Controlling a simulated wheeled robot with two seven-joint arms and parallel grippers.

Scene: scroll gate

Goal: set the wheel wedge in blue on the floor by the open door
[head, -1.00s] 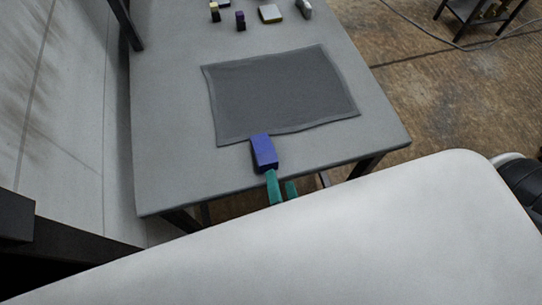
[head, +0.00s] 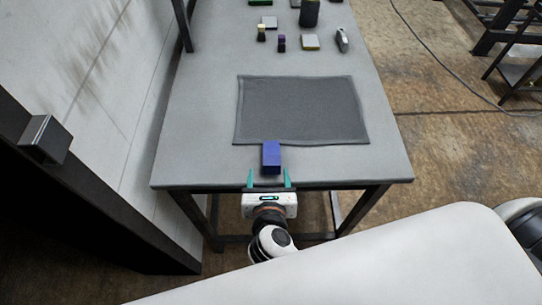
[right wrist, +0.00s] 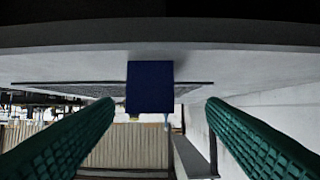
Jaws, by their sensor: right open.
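The blue wheel wedge (head: 271,157) stands near the front edge of the grey table, just in front of the dark mat. It looks like a plain block from here. My right gripper (head: 269,179) is open at the table's front edge, its green fingers pointing toward the wedge, one toward each side. In the right wrist view the wedge (right wrist: 150,87) shows between and beyond the open fingers, apart from both. At left is a pale panel (head: 85,75) with a dark edge, perhaps the door. My left gripper is not in view.
The dark mat (head: 302,108) lies flat on the table (head: 200,150).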

